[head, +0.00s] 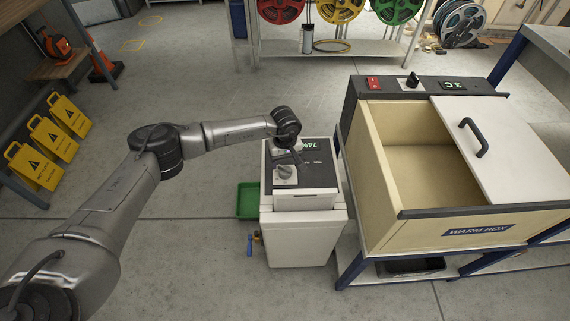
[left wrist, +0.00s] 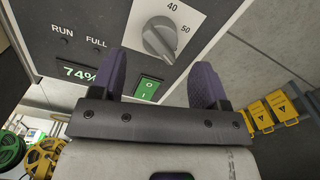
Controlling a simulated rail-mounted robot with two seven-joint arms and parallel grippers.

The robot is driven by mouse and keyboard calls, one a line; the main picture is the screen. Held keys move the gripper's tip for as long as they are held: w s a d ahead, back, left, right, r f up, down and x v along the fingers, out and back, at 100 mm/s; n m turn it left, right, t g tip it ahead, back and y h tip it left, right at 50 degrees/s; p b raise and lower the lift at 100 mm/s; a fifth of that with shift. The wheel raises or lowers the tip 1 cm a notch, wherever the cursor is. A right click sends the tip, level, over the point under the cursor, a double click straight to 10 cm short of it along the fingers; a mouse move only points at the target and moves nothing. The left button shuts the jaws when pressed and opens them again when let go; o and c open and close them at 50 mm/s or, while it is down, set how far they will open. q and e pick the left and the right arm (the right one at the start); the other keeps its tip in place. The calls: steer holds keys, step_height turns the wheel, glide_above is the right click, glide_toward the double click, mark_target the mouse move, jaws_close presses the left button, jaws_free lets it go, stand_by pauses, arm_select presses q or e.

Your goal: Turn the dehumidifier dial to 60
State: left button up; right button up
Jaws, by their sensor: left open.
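The dehumidifier (head: 303,222) is a white floor unit with a dark top panel in the middle of the head view. Its grey dial (head: 286,174) also shows in the left wrist view (left wrist: 160,38), with the marks 40 and 50 beside it. No 60 mark is visible, and I cannot tell where the dial points. A display (left wrist: 79,72) reads 74%, with a green switch (left wrist: 147,88) near it. My left gripper (head: 287,158) is over the panel; in the left wrist view its dark fingers (left wrist: 162,78) are apart and empty, short of the dial. My right gripper is not in view.
A warm box (head: 405,226) with a half-open lid stands on a blue-framed bench close to the right. A green tray (head: 248,200) lies left of the dehumidifier.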

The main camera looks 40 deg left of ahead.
mark_target(285, 168)
arm_select(q)
step_height(285, 168, up, 9)
steer(key=p, duration=0.2)
steer(key=shift+f+p, duration=0.15)
steer(key=shift+p, duration=0.15)
stand_by(0.4)
